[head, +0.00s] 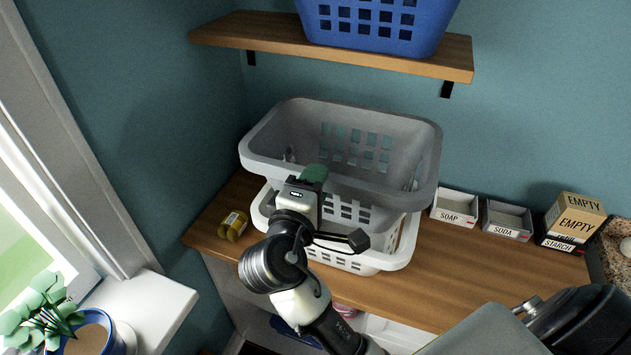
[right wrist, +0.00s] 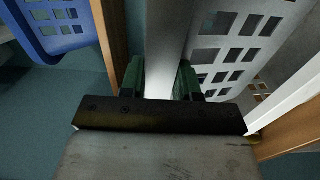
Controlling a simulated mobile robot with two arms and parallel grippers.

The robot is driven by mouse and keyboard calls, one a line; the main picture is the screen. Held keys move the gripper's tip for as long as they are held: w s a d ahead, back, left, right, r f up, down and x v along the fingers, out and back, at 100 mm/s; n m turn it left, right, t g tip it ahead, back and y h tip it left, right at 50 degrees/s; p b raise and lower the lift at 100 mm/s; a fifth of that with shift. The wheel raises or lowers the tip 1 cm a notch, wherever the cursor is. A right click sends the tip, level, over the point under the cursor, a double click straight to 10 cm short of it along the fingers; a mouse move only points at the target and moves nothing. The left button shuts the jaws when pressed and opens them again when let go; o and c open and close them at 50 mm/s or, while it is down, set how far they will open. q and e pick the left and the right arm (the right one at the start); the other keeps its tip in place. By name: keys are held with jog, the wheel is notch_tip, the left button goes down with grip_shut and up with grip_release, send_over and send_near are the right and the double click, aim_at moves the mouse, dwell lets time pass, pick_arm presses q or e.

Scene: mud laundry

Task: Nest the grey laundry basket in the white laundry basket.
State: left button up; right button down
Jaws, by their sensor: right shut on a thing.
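The grey laundry basket (head: 413,143) is upright over the white laundry basket (head: 397,262) on the wooden counter. Its rim stands well above the white rim and is set back from the white basket's front edge. I cannot tell whether its base rests inside the white basket or hangs above it. My right gripper (head: 312,178) is shut on the grey basket's front rim. In the right wrist view, the green fingers of the right gripper (right wrist: 160,78) straddle the wall of the grey basket (right wrist: 222,50). My left gripper is not in view.
A wooden shelf (head: 270,38) with a blue basket (head: 372,37) is above. A yellow can (head: 233,224) lies left of the baskets. The counter's (head: 470,275) right front is clear.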

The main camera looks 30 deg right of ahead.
notch_tip(320, 180, down, 8)
jog(key=b, duration=0.7)
jog(key=shift+s+f, duration=0.1)
jog(key=shift+f, duration=0.05)
grip_release()
dwell(0.4)
jog(key=shift+s+a, duration=0.15)
jog(key=shift+a, duration=0.05)
dwell(0.5)
